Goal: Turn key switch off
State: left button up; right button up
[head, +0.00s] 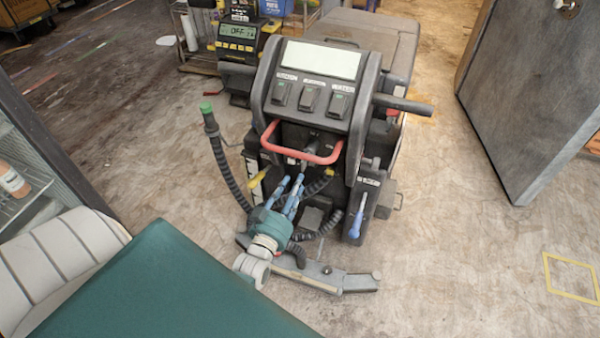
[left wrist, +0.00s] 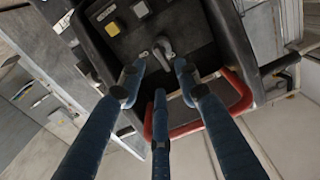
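The key switch (left wrist: 164,50) shows in the left wrist view as a grey key-like knob on a dark panel, with a small pale label beside it. I cannot make it out clearly in the head view. My left gripper (head: 291,184) has blue fingers and points at the machine's front, just below the red handle (head: 268,131). In the left wrist view its three fingers (left wrist: 160,78) are spread apart, with the key switch ahead between the tips. The gripper is open and no finger visibly grips the key. My right gripper is not in view.
The machine's console (head: 312,85) carries a pale screen and three switches above the red handle. A curled black hose with a green tip (head: 207,108) rises at left. A blue-handled lever (head: 357,215) stands at right. A grey door (head: 530,90) stands farther right, with clear floor between.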

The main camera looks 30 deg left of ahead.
pick_arm(q)
jog(key=shift+v, duration=2.15)
